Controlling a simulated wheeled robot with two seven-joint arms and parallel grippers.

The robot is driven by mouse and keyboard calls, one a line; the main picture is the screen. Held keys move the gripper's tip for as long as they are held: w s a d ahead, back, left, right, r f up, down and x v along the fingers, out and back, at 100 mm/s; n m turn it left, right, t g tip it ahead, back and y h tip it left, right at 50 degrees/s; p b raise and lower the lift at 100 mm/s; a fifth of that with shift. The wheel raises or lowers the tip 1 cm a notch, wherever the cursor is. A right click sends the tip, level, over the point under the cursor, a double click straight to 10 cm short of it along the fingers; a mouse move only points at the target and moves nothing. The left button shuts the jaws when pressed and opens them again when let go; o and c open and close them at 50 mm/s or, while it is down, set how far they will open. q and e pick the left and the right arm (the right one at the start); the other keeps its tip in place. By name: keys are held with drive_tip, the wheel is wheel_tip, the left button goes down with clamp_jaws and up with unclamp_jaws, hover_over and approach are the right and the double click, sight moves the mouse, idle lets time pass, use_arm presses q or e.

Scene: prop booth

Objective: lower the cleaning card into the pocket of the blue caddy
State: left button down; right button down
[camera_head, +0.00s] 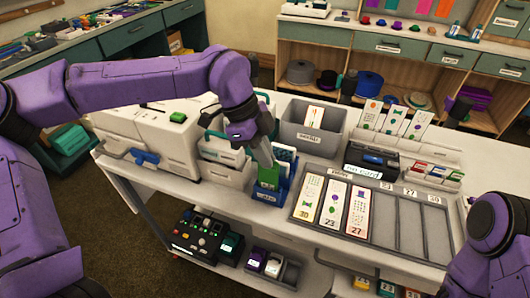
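The blue caddy (264,197) stands on the white counter near its front edge, left of the grey compartment tray. The green cleaning card (268,178) is upright at the caddy's front, its lower part hidden behind the caddy's front wall. My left gripper (264,160) reaches down from above and its fingers are at the card's top edge, seemingly shut on it. The far finger is hard to make out. A white patterned item (286,154) stands behind the card. My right arm shows at the right edge, but I cannot see its gripper.
The grey tray (398,218) holds several numbered cards at left; its right slots look empty. A grey bin (313,134) and a dark device (372,162) stand behind. White machines (160,140) stand left of the caddy. Below is a lower shelf (320,277) with small items.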

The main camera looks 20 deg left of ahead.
use_arm(q)
drive_tip(key=shift+f+b, duration=0.75)
drive_tip(key=shift+f, duration=0.35)
drive_tip(key=c, duration=1.2)
unclamp_jaws()
drive_tip(key=shift+c, duration=0.2)
drive_tip(key=shift+a, duration=0.1)
drive_tip(key=v, duration=1)
drive_tip(key=shift+r+b, duration=0.25)
drive_tip(key=shift+b, duration=0.1)
drive_tip(key=shift+a, duration=0.15)
